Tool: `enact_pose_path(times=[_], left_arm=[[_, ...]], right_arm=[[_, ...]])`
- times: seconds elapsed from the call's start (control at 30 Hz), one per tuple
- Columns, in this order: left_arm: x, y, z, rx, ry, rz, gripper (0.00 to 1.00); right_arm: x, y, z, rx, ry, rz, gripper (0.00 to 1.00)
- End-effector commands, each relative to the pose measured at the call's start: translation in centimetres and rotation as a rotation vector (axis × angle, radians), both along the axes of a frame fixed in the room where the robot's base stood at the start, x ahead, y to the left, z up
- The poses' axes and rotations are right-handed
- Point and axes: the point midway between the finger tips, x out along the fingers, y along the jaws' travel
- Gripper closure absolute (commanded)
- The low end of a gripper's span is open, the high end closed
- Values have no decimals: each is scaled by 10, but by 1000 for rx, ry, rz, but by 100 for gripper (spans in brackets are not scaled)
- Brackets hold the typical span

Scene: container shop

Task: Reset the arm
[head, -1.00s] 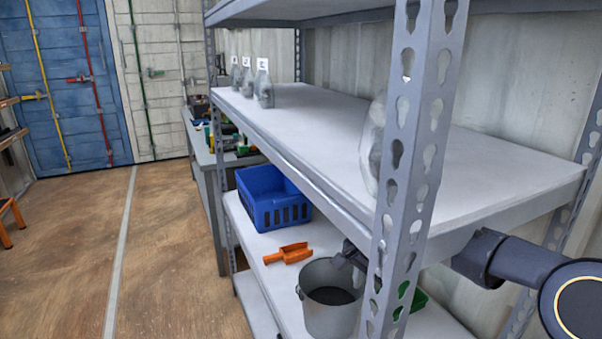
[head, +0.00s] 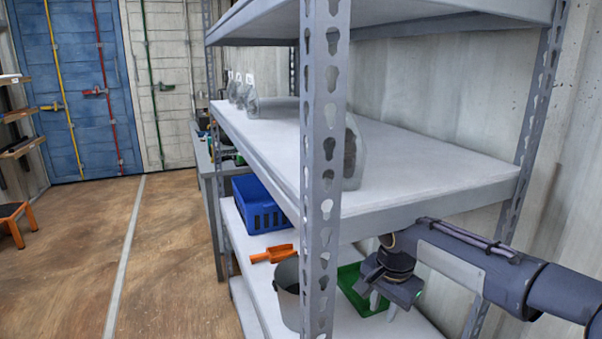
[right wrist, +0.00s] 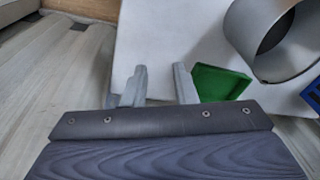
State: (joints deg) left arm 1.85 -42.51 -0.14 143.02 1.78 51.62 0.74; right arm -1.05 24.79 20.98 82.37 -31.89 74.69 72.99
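My right arm reaches in from the right under the middle shelf. Its gripper (head: 384,304) is over the lower shelf, in front of a green tray (head: 352,274). In the right wrist view the two grey fingers (right wrist: 158,85) stand apart with nothing between them. The green tray (right wrist: 222,84) lies just right of the fingers there. My left gripper is not in view.
A grey bucket (head: 287,295) stands on the lower shelf, partly behind the perforated post (head: 322,170). An orange scoop (head: 272,254) and a blue crate (head: 258,203) lie beyond it. Bags (head: 250,95) stand on the middle shelf (head: 430,165). Floor to the left is open.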

Motion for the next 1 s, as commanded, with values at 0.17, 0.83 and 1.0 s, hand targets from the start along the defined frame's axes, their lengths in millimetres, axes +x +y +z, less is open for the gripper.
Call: enact_pose_path(times=[0.17,0.83,1.0], left_arm=[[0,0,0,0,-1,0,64],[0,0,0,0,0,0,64],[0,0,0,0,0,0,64]], right_arm=[[-20,-10,10,-2,-19,60,75],[-217,-54,1,52,-255,532,75],[-252,-49,-17,68,-342,615,75]])
